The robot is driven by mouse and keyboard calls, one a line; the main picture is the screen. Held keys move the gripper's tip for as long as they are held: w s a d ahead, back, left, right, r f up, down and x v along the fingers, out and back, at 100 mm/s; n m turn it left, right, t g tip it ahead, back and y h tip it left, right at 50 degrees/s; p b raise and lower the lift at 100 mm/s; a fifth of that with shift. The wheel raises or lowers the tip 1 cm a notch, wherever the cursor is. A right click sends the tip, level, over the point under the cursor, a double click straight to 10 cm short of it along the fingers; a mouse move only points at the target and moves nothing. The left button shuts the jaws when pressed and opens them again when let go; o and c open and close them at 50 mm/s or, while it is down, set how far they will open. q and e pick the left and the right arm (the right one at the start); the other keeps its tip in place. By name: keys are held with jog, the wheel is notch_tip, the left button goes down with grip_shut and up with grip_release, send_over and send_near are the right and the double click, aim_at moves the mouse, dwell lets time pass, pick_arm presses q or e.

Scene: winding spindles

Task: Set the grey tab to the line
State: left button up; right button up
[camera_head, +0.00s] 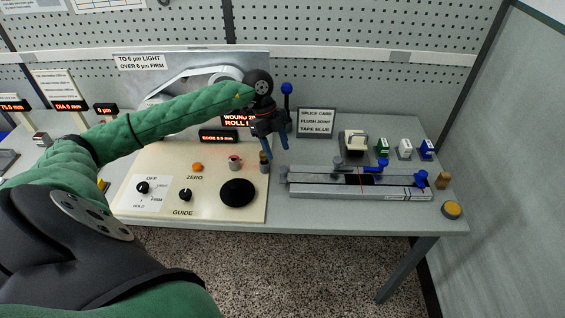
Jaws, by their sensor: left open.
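A long grey splice rail (400,192) lies along the front right of the table, with a thin red line (361,181) across its middle. A grey tab-like piece (338,160) shows at its back edge, left of the red line; it is too small to tell for certain as the grey tab. A blue clamp lever (375,166) is just right of the line. My left gripper (274,149) points down, open, left of the rail's left end and apart from the grey piece. A small brown-and-dark peg (264,162) shows by its fingers; contact cannot be told. My right gripper is out of view.
A cream guide panel (215,207) with knobs and a black disc is left of the rail. A splice card sign (316,122), a cream dispenser (355,141) and small green, white and blue blocks stand behind the rail. A yellow button (452,209) is at the right corner.

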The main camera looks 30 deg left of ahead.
aim_at(284, 168)
pick_arm(q)
jog(key=p+x, duration=0.1)
jog(key=x, duration=0.3)
jog(key=shift+d+p, duration=0.15)
jog(key=shift+p, duration=0.25)
jog(key=shift+p+x, duration=0.35)
jog(key=shift+x, duration=0.85)
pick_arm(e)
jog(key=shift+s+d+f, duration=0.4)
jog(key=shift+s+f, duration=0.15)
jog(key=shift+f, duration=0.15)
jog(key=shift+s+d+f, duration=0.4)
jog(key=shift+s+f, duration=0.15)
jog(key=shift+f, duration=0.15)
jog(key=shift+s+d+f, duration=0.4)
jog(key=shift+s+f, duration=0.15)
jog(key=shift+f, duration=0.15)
pick_arm(q)
grip_shut()
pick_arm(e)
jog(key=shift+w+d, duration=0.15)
